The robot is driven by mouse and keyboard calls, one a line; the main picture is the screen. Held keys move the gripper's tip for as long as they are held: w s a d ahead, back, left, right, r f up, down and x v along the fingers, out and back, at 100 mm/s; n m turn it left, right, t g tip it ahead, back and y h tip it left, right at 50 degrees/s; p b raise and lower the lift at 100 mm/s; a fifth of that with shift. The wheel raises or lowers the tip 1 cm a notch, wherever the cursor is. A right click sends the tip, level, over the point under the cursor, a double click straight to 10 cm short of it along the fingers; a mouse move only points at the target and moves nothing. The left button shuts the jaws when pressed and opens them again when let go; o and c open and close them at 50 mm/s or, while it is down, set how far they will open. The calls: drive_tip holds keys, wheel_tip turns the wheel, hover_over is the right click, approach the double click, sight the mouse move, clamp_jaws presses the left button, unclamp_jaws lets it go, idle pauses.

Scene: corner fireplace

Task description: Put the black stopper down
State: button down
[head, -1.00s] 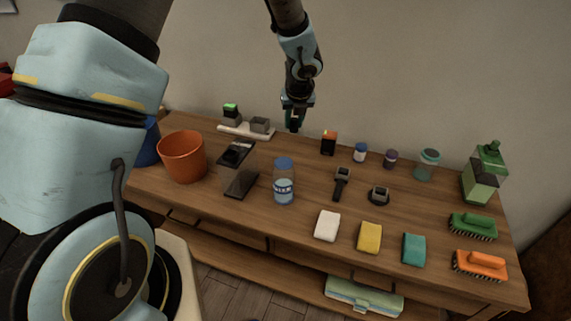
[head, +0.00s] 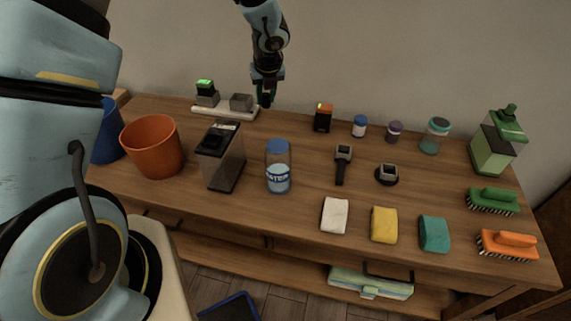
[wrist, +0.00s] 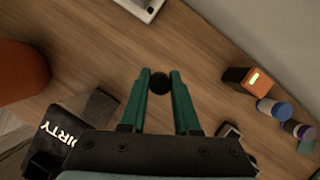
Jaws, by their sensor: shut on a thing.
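The black stopper (wrist: 159,83) is a small round dark piece. In the wrist view it sits between the tips of the two teal fingers of my gripper (wrist: 158,84), which are shut on it. In the head view my gripper (head: 265,98) points down over the back of the wooden table (head: 310,165), just right of the white tray (head: 222,111). The stopper cannot be made out clearly there. The wrist view shows bare wood beyond and around the stopper; its height above the table is hard to tell.
A black and orange box (head: 323,118) and several jars line the back right. Bare wood lies between the tray and that box.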

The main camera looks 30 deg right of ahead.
sight(266, 105)
wheel_tip(266, 105, down, 3)
drive_tip(key=shift+b, duration=1)
wheel_tip(266, 105, down, 10)
drive_tip(key=shift+r+b, duration=0.15)
drive_tip(key=shift+b, duration=0.5)
drive_tip(key=shift+f, duration=0.25)
drive_tip(key=c, duration=0.6)
unclamp_jaws()
drive_tip(key=shift+r, duration=0.1)
drive_tip(key=shift+c, duration=0.2)
drive_tip(key=shift+r, duration=0.5)
drive_tip(key=v, duration=1.1)
drive_tip(key=shift+s+p, duration=0.25)
drive_tip(key=shift+p, duration=0.2)
